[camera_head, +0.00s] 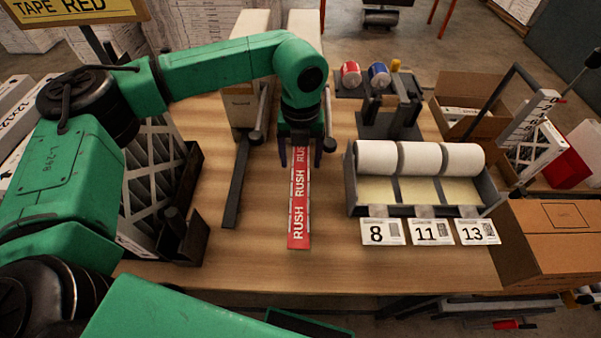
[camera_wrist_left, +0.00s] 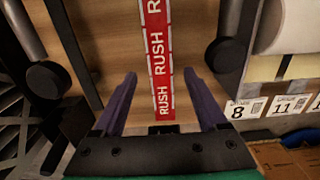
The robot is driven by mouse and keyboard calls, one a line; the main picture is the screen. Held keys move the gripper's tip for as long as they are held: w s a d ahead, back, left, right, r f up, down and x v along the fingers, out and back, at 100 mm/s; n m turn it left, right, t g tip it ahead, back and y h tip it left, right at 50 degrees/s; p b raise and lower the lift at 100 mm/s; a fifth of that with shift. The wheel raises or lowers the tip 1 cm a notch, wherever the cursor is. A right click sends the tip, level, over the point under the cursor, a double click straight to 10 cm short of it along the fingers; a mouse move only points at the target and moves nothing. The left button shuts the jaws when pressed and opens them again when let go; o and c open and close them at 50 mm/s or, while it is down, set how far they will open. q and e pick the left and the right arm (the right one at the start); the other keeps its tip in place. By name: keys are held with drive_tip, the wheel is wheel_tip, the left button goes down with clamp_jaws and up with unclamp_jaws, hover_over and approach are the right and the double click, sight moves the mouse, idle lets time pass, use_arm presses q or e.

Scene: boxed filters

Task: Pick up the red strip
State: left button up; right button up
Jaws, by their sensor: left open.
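The red strip (camera_head: 299,215) has white "RUSH" lettering and lies lengthwise on the wooden table (camera_head: 265,230) in the head view. Its far part is hidden by my left gripper and arm. My left gripper (camera_head: 301,160) is open above the strip, with one finger on each side of it. In the left wrist view the strip (camera_wrist_left: 157,60) runs between the two purple-grey fingers of the left gripper (camera_wrist_left: 160,85), with clear gaps on both sides. I cannot tell how high the fingers are above the table. My right gripper is not in view.
A dark bar (camera_head: 237,180) lies left of the strip. To the right stands a holder (camera_head: 352,190) with white rolls (camera_head: 420,158) and cards 8, 11 and 13. Two tape rolls, red (camera_head: 350,74) and blue (camera_head: 378,75), sit behind. A cardboard box (camera_head: 550,235) stands at right. Table front is clear.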

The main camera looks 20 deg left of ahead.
sight(300, 182)
use_arm(q)
drive_tip(key=f+p, duration=0.1)
drive_tip(key=f, duration=0.1)
drive_tip(key=f+p, duration=0.1)
drive_tip(key=f, duration=0.1)
drive_tip(key=f+p, duration=0.1)
drive_tip(key=f, duration=0.1)
drive_tip(key=shift+w+a+f+p, duration=0.15)
drive_tip(key=shift+w+f+p, duration=0.15)
drive_tip(key=shift+w+f, duration=0.1)
drive_tip(key=shift+s+f, duration=0.1)
drive_tip(key=shift+f, duration=0.2)
drive_tip(key=shift+c, duration=0.6)
drive_tip(key=c, duration=0.7)
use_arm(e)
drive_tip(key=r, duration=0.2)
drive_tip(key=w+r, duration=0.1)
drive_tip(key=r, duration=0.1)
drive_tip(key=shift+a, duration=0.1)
